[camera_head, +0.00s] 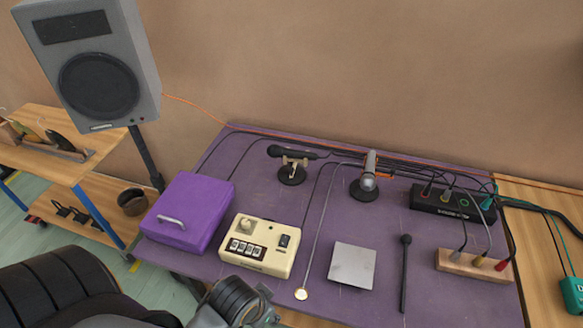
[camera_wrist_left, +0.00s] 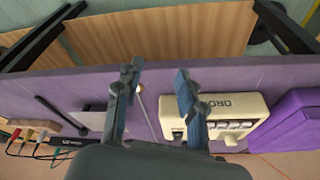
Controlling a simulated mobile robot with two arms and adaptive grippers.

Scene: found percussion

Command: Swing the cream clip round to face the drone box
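The cream clip (camera_head: 296,161) sits on a small round black stand (camera_head: 291,177) near the back of the purple table. It carries a black microphone (camera_head: 276,151) whose head points left. The cream drone box (camera_head: 260,246) stands nearer the front edge, in front of the clip; it also shows in the left wrist view (camera_wrist_left: 235,108), partly behind a finger. My left gripper (camera_wrist_left: 158,80) is open and empty in the wrist view, its fingers apart near the table's front edge. In the head view only part of the left arm shows at the bottom. My right gripper is out of view.
A purple case (camera_head: 188,211) stands left of the drone box. A silver microphone (camera_head: 369,170) stands right of the clip. A thin cable ends in a gold disc (camera_head: 301,294); a grey plate (camera_head: 352,266) and black stick (camera_head: 405,272) lie in front. Cables run along the back.

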